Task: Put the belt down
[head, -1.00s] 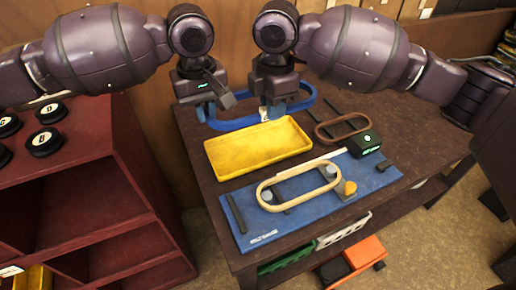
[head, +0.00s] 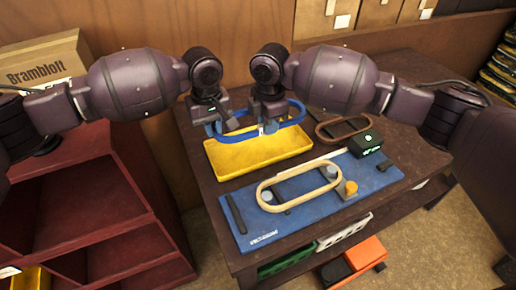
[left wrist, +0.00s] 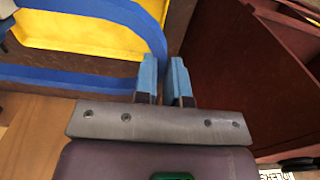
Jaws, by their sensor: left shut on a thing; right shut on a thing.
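A blue belt loop (head: 298,118) hangs over the back part of the yellow tray (head: 268,168). My left gripper (head: 214,129) is shut on the belt's left end. My right gripper (head: 270,126) is shut on it farther right. In the left wrist view, the blue belt (left wrist: 60,80) runs to my left gripper's blue fingers (left wrist: 165,82), with the yellow tray (left wrist: 90,42) beyond it. The belt looks raised above the tray floor, but the exact gap cannot be told.
A blue mat (head: 240,240) in front holds a tan belt (head: 290,205) around pulleys, with an orange knob (head: 350,188). A brown belt (head: 320,134) and a black box with a green light (head: 366,143) lie right of the tray. A red shelf (head: 100,210) stands left.

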